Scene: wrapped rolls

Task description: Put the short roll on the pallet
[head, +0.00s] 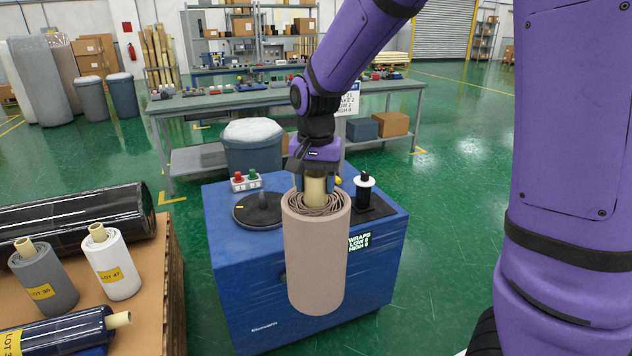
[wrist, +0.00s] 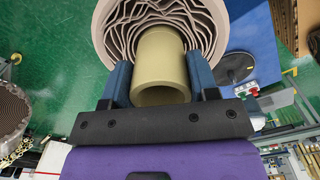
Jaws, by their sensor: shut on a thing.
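My gripper (head: 314,178) is shut on the pale core tube of a tan-pink wrapped roll (head: 316,260). The roll hangs nearly upright in front of the blue wrapping machine (head: 240,300), and its loose wound layers show at the top. In the wrist view, the two blue fingers of my gripper (wrist: 160,85) press on either side of the core, with the roll (wrist: 110,35) beyond. A brown platform (head: 150,300) at the left, which may be the pallet, bears other rolls. No label shows on the held roll, and I cannot tell whether it is the short one.
The platform holds a grey roll (head: 45,285), a white roll (head: 115,265), a long black roll (head: 80,215) and a dark blue roll (head: 60,330). The machine carries a turntable disc (head: 250,212) and a black post (head: 365,190). A workbench (head: 230,98) stands behind.

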